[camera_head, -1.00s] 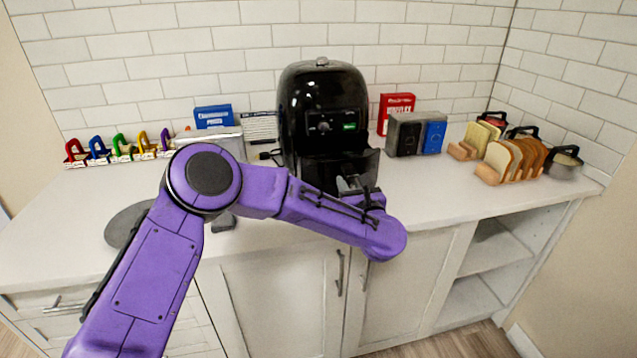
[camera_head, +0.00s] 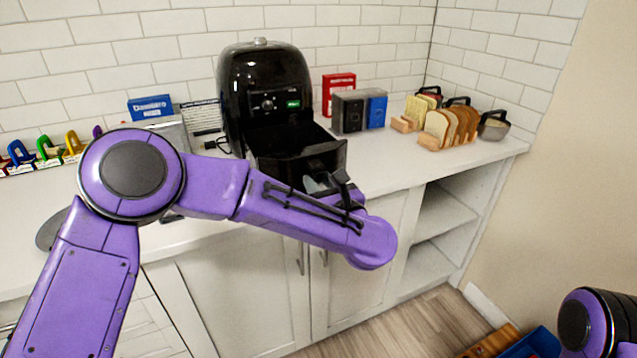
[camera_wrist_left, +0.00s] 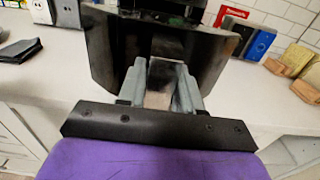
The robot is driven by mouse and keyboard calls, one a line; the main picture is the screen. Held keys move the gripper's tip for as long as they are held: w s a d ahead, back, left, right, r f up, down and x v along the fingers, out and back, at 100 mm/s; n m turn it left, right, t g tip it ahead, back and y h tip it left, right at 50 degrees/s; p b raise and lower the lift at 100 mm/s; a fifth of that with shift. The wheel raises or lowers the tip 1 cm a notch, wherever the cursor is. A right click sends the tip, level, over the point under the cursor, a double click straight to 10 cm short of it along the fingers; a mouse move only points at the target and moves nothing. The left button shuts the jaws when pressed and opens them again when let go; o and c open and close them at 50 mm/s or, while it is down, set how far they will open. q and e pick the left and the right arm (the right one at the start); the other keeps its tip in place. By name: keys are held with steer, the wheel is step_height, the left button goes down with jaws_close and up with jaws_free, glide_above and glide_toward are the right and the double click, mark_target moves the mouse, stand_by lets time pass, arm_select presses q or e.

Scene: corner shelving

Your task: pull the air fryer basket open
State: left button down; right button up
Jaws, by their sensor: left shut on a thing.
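The black air fryer (camera_head: 262,85) stands on the white counter against the tiled wall. Its basket (camera_head: 295,148) is pulled well out of the body, and its dark inside shows from above. My left gripper (camera_head: 318,183) is at the front of the basket, shut on the basket handle. In the left wrist view the two grey fingers (camera_wrist_left: 160,90) close on the handle (camera_wrist_left: 166,47) in front of the dark basket front (camera_wrist_left: 110,45). The handle is partly hidden by the fingers. My right arm shows only in part at the lower right, its gripper out of frame.
A black box and a blue box (camera_head: 376,109) stand right of the fryer, with a red box (camera_head: 338,90) behind. Open shelves (camera_head: 437,213) lie below the counter.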

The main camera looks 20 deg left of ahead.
arm_select(q)
steer(key=c, duration=0.8)
jaws_free()
steer(key=shift+c, duration=0.2)
steer(key=b+v, duration=0.2)
steer(key=v, duration=0.8)
steer(key=shift+s+d+b, duration=0.2)
steer(key=shift+b, duration=0.1)
